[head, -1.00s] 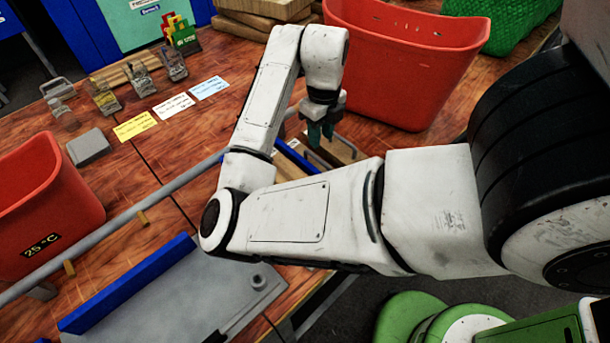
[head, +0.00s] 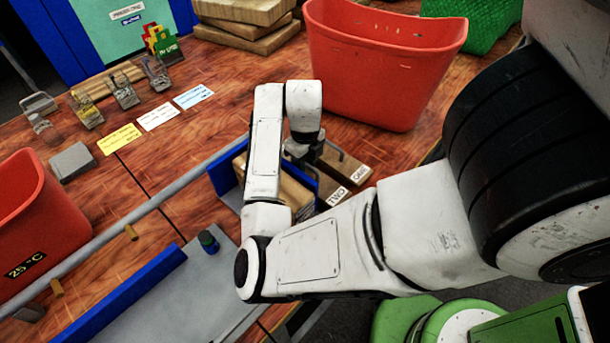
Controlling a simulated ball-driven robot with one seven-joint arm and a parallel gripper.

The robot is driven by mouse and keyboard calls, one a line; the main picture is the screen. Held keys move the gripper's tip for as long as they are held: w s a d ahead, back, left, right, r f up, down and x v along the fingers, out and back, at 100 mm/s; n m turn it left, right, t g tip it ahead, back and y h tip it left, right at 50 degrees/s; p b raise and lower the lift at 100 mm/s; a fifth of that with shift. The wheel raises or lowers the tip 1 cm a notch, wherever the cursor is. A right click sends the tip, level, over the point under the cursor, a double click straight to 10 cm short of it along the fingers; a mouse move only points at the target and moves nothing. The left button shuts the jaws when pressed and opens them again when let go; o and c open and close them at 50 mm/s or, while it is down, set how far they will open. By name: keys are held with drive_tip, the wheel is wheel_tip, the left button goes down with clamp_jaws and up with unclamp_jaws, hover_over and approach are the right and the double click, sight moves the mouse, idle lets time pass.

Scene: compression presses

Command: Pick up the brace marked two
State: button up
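Two wooden braces with white end labels lie side by side below the red bin. The nearer brace's label (head: 338,196) seems to read "TWO" upside down. The farther brace's label (head: 359,173) is small and hard to read. Most of the nearer brace is hidden behind my arm and gripper. My gripper (head: 303,155) points down over the far ends of the braces, apart from the labels. Its fingertips are mostly hidden, so I cannot tell how wide they are or whether they touch a brace.
A blue-walled holder (head: 223,178) with wooden pieces stands left of my gripper. A large red bin (head: 385,75) stands behind it. A grey rail (head: 110,237) crosses the table. A grey plate (head: 165,300) with a blue edge lies in front. Another red bin (head: 45,225) is at left.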

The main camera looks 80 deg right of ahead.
drive_tip(key=shift+c, duration=0.5)
clamp_jaws()
idle(0.8)
